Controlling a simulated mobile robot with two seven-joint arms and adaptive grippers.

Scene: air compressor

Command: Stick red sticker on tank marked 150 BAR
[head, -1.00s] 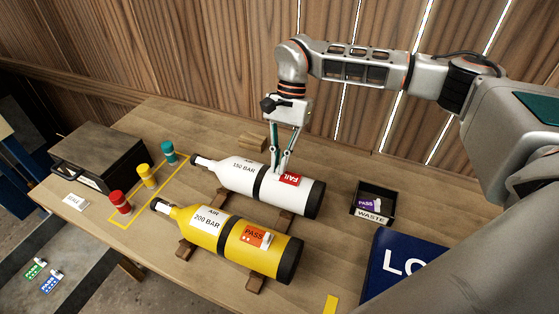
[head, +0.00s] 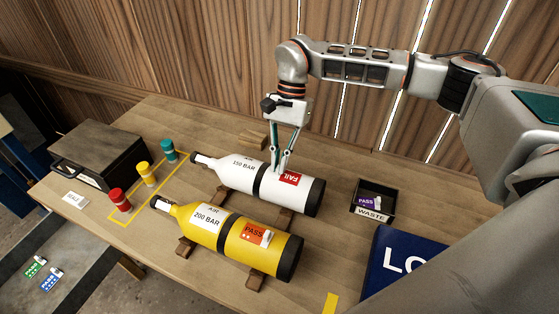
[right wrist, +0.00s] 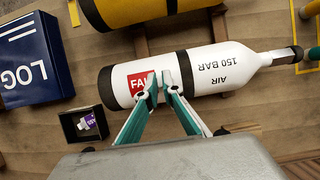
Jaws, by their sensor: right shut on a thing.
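The white tank (head: 236,178) marked AIR 150 BAR lies on its side on wooden supports; it also shows in the right wrist view (right wrist: 213,68). The red FAIL sticker (head: 290,180) is against the tank's upper side, right of the black middle band; it shows in the right wrist view (right wrist: 138,84) too. My right gripper (head: 282,168) points down at the tank and is shut on the sticker's edge. Its fingertips (right wrist: 164,86) hide part of the sticker. I cannot tell whether the whole sticker touches the tank. My left gripper is not in view.
A yellow tank (head: 207,223) marked 200 BAR, with an orange PASS sticker (head: 254,233), lies in front. A black WASTE bin (head: 372,213) holding a purple sticker and a blue LOG binder (head: 400,262) are at the right. Red, yellow and teal cylinders (head: 146,174) stand at the left.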

